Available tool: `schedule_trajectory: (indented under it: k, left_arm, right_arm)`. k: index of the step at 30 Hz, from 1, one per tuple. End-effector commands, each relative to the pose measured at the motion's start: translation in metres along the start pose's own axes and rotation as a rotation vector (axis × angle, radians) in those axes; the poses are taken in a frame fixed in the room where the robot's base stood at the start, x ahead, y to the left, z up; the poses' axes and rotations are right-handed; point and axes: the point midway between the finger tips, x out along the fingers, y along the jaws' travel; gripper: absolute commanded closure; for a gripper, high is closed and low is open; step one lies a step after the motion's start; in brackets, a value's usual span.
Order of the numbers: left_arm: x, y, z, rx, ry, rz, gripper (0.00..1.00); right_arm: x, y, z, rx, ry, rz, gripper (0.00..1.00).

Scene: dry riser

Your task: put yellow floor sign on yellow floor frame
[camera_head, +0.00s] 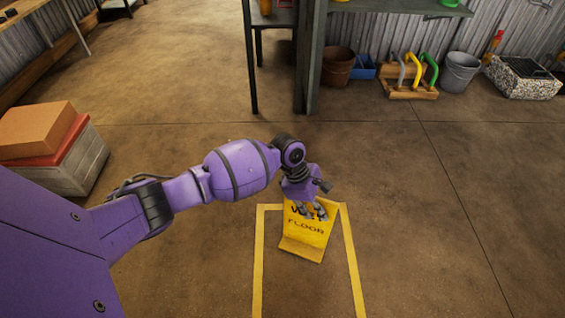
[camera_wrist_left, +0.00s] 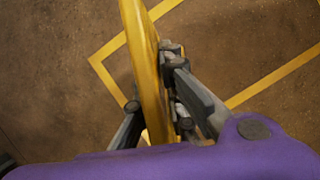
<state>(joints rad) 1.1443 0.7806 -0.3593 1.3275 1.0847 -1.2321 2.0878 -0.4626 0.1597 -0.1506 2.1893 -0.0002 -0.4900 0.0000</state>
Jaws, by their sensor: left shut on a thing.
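The yellow floor sign (camera_head: 308,232) with dark lettering is in my left gripper (camera_head: 312,211), at the far end of the yellow floor frame (camera_head: 352,262). In the left wrist view the sign (camera_wrist_left: 143,55) is seen edge-on, between the dark fingers of the left gripper (camera_wrist_left: 155,115), which are shut on it. The yellow frame (camera_wrist_left: 107,48) shows on the floor below. In the head view the sign overlaps the inside of the frame and its far edge; I cannot tell whether its lower edge touches the floor. My right gripper is not in view.
Stacked boxes (camera_head: 40,130) on a wooden crate (camera_head: 80,165) stand at the left. A dark post (camera_head: 312,60) and table leg stand beyond the frame. A brown bucket (camera_head: 338,66), a wooden rack (camera_head: 410,90) and a grey bucket (camera_head: 460,72) line the back wall. Floor right of the frame is clear.

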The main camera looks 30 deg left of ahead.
Motion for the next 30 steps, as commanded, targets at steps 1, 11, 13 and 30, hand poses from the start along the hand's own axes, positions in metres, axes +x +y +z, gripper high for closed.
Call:
schedule_trajectory:
  k: [1,11,13,30]
  left_arm:
    - [-0.003,0.003,0.004,0.004,-0.004,0.006,1.00]
    - [-0.001,0.003,0.002,0.004,-0.003,0.005,0.79]
    - [-0.001,0.003,0.002,0.004,-0.003,0.005,0.72]
    - [-0.042,0.003,0.004,0.004,-0.002,0.008,0.72]
  right_arm:
    - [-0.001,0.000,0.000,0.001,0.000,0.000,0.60]
    - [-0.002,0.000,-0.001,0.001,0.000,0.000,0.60]
    - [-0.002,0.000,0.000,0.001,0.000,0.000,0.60]
    - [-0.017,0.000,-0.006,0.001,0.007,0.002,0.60]
